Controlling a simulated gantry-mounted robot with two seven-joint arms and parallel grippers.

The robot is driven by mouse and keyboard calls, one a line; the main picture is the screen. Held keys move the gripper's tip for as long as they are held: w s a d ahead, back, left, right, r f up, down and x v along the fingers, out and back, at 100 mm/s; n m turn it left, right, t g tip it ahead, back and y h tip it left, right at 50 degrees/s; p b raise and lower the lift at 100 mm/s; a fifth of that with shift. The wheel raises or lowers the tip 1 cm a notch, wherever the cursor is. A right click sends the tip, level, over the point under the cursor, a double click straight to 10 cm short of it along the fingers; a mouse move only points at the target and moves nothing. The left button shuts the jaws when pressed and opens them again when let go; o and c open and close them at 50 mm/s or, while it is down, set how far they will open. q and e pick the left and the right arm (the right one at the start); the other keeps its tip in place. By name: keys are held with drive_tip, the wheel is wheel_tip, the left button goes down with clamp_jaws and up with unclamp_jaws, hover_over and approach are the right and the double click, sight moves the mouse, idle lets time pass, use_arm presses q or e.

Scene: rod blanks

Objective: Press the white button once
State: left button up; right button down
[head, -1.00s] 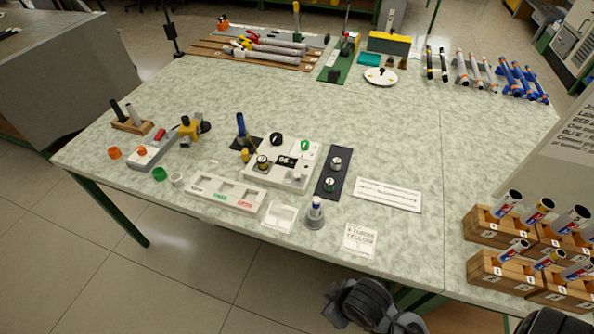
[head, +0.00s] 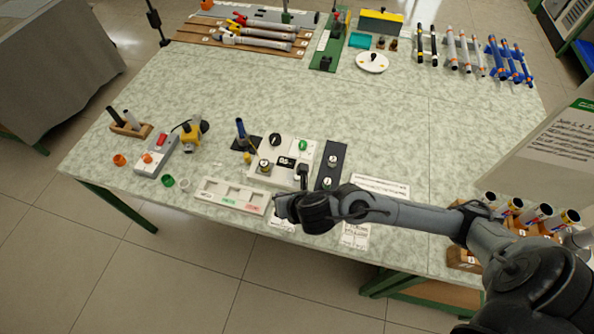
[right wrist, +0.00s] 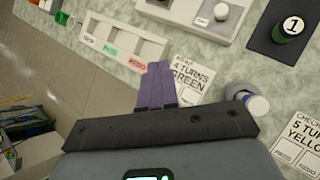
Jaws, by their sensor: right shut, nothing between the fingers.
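The white button (right wrist: 221,12) is a round white cap on the pale control panel (right wrist: 182,10), at the top of the right wrist view. In the head view the panel (head: 262,168) stands near the table's front edge; my right gripper is in front of its near right corner, and I cannot make out the button there. My right gripper (head: 281,206) is over the front edge area. Its purple fingertips (right wrist: 158,70) are together and empty, apart from the button and on the near side of the panel. My left gripper is not in view.
A labelled tray (head: 234,195) lies left of the gripper, and a dark strip with knobs (head: 330,165) lies right of the panel. A grey holder with a white-topped piece (right wrist: 250,100) stands close to the fingers.

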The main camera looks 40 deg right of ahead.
drive_tip(key=w+d+r+n, duration=0.3)
drive_tip(key=w+d+n, duration=0.1)
drive_tip(key=d+n, duration=0.15)
drive_tip(key=r+n+h+p, duration=0.1)
drive_tip(key=n+h+p, duration=0.1)
drive_tip(key=n, duration=0.4)
hover_over(298, 179)
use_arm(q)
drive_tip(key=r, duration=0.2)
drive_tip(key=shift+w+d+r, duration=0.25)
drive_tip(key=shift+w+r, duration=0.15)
use_arm(e)
drive_tip(key=shift+r, duration=0.2)
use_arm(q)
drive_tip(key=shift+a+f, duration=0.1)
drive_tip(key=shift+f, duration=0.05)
use_arm(e)
drive_tip(key=shift+f, duration=0.1)
wheel_tip(298, 179, down, 9)
drive_tip(key=b, duration=0.8)
drive_tip(key=shift+r, duration=0.2)
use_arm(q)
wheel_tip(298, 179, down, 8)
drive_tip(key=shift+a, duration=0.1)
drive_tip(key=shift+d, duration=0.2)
